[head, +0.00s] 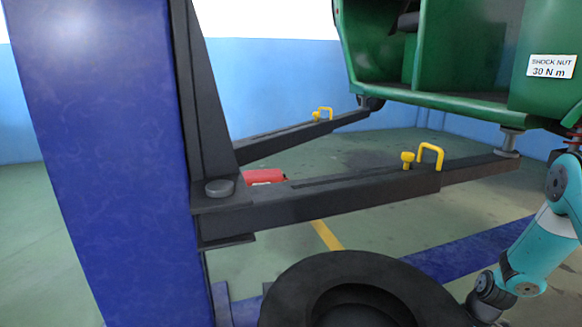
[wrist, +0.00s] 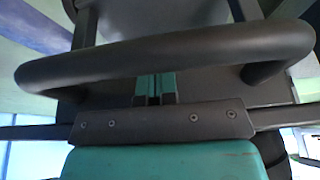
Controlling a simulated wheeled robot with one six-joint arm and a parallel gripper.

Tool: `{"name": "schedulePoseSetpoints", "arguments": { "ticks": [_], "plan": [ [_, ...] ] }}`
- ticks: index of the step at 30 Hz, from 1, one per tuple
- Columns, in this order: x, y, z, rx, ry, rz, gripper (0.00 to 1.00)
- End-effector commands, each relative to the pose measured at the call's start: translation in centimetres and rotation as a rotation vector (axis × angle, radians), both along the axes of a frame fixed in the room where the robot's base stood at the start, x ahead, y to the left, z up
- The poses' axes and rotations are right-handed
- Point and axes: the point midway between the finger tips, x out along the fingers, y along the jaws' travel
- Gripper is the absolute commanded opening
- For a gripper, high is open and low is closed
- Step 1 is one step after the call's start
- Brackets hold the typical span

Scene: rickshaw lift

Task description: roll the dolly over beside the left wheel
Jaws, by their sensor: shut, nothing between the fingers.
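A dark curved handle bar (wrist: 170,55), likely the dolly's, crosses the wrist view, bent down at both ends. My gripper (wrist: 155,86) is shut and empty, its two fingers together just below the bar. The bar covers the fingertips, so I cannot tell whether they touch it. In the head view a large black tyre-like ring (head: 350,285) is cut off at the bottom edge; whether it is on the dolly is unclear. My gripper is out of the head view. No left wheel can be made out with certainty.
A blue lift post (head: 105,160) stands at left. Black lift arms (head: 330,200) (head: 290,140) with yellow handles (head: 430,155) reach right under the raised green rickshaw body (head: 460,60). A red object (head: 264,177) lies behind the near arm. Green floor (head: 370,150) is open behind.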

Motion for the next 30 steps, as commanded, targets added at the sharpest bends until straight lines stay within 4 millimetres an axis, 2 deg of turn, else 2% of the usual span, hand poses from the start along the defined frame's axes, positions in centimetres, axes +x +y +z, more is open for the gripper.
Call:
{"name": "schedulePoseSetpoints", "arguments": {
  "ticks": [8, 30],
  "plan": [
    [0.0, 0.0, 0.7, -0.001, -0.001, -0.001, 0.0],
    [0.3, -2.1, 6.7, -0.001, -0.001, -0.003, 0.0]
  ]
}}
